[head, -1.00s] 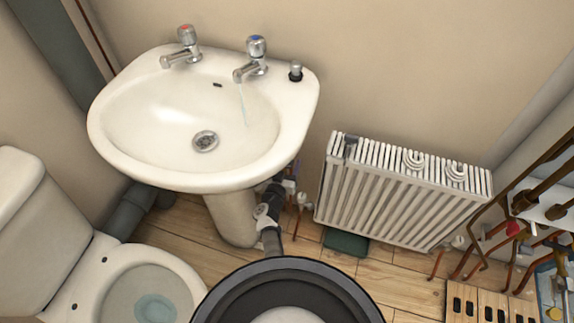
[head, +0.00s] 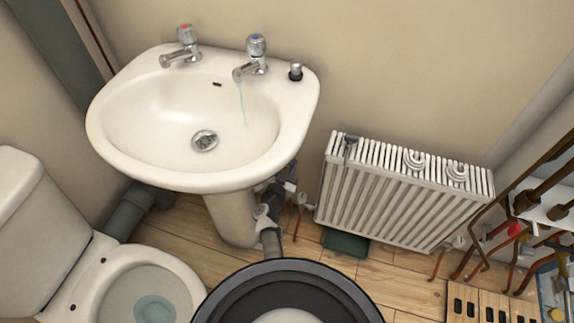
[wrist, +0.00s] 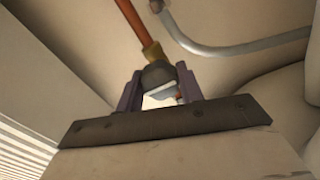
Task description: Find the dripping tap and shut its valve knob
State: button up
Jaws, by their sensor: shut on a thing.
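The blue-topped tap (head: 251,60) on the basin's right has a thin stream of water (head: 242,103) falling from its spout. The red-topped tap (head: 181,48) on the left shows no water. In the wrist view, my gripper's (wrist: 160,72) two purple fingers are shut on the valve knob, at the end of a copper pipe (wrist: 132,20). A dark rounded valve body (wrist: 157,75) and a pale part (wrist: 160,96) show between the fingers; the knob itself is partly hidden. In the head view, small valve parts show beneath the basin, mostly hidden by its rim.
The white basin (head: 110,140) stands on a pedestal (head: 230,217). A grey waste pipe (head: 268,215) runs beside it. A white radiator (head: 400,200) is to the right, a toilet (head: 60,285) at lower left. In the wrist view, a grey pipe (wrist: 245,48) curves above right.

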jog(key=o, duration=1)
jog(key=p+v, duration=0.5)
jog(key=v, duration=0.9)
